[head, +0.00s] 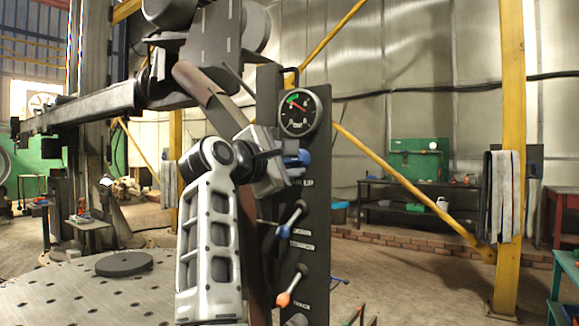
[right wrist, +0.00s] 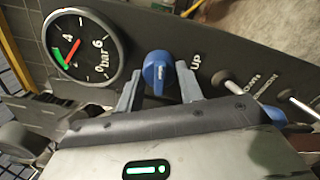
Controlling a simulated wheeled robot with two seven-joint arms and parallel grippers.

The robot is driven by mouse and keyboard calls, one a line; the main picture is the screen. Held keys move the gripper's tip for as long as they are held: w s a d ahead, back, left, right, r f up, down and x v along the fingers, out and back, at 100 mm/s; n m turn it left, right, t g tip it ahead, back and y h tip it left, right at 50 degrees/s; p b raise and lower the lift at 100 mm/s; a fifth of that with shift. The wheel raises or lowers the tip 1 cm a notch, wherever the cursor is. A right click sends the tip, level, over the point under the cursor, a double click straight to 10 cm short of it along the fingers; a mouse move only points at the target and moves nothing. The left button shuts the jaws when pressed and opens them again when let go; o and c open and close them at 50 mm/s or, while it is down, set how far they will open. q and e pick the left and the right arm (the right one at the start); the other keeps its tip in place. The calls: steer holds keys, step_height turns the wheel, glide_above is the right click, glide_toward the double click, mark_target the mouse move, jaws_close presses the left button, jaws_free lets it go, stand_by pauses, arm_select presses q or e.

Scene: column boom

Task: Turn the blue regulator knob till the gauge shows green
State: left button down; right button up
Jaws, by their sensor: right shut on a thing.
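The blue regulator knob (head: 303,157) is on the dark panel (head: 318,210), below the round gauge (head: 298,112). In the right wrist view the knob (right wrist: 158,72) sits between the two grey fingers of my right gripper (right wrist: 159,76), which is shut on it. In the head view my right gripper (head: 288,166) reaches the panel from the left and partly covers the knob. The gauge also shows in the right wrist view (right wrist: 84,47). Its red needle points towards the green band; I cannot tell whether the tip lies inside it. My left gripper is not in view.
Below the knob, the panel carries a blue-tipped lever (head: 293,220) and an orange-tipped lever (head: 291,286). A yellow post (head: 511,150) stands at the right. A perforated round table (head: 60,290) is at the lower left. The floor right of the panel is mostly open.

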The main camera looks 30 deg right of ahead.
steer(key=m, duration=0.3)
steer(key=shift+b, duration=0.3)
steer(key=m, duration=0.3)
steer(key=shift+b, duration=0.3)
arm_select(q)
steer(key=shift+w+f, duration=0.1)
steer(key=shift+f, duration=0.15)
arm_select(e)
steer(key=shift+m, duration=0.6)
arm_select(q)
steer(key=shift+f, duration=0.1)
arm_select(e)
steer(key=o, duration=1)
steer(key=shift+r, duration=0.1)
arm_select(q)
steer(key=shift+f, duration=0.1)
